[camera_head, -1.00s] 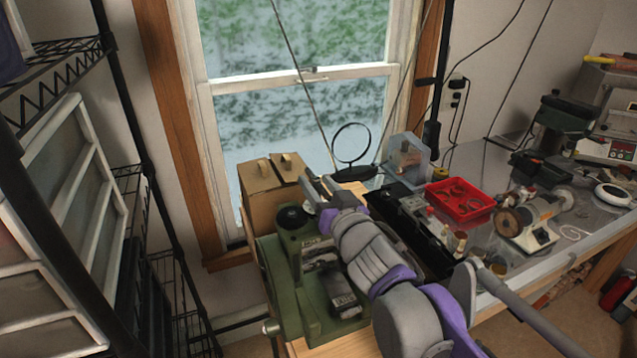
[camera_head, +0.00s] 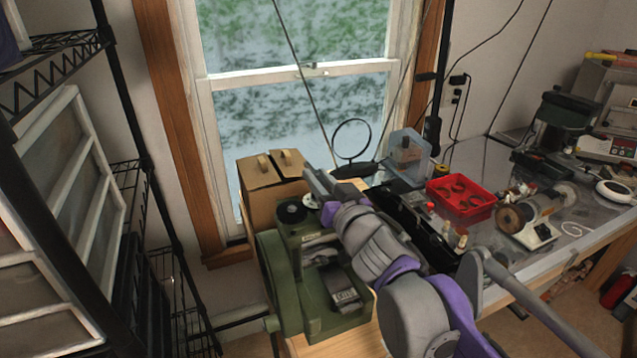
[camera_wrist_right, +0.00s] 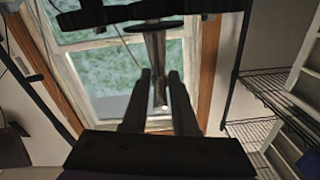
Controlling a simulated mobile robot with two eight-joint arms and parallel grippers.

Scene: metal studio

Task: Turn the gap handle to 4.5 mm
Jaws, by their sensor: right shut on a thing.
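The green bench machine (camera_head: 268,262) stands at the left end of the bench, by the window. It has a black round knob (camera_head: 291,212) on top and a small readout unit (camera_head: 343,292) in front, whose figures are too small to read. My right gripper (camera_head: 322,190) is at the top of the machine, just right of the knob. In the right wrist view its two dark fingers (camera_wrist_right: 160,82) are shut around the end of a metal bar (camera_wrist_right: 156,48), which seems to be the gap handle. The arm hides most of the handle in the head view. My left gripper is not in view.
A wire rack (camera_head: 160,255) is at the left.

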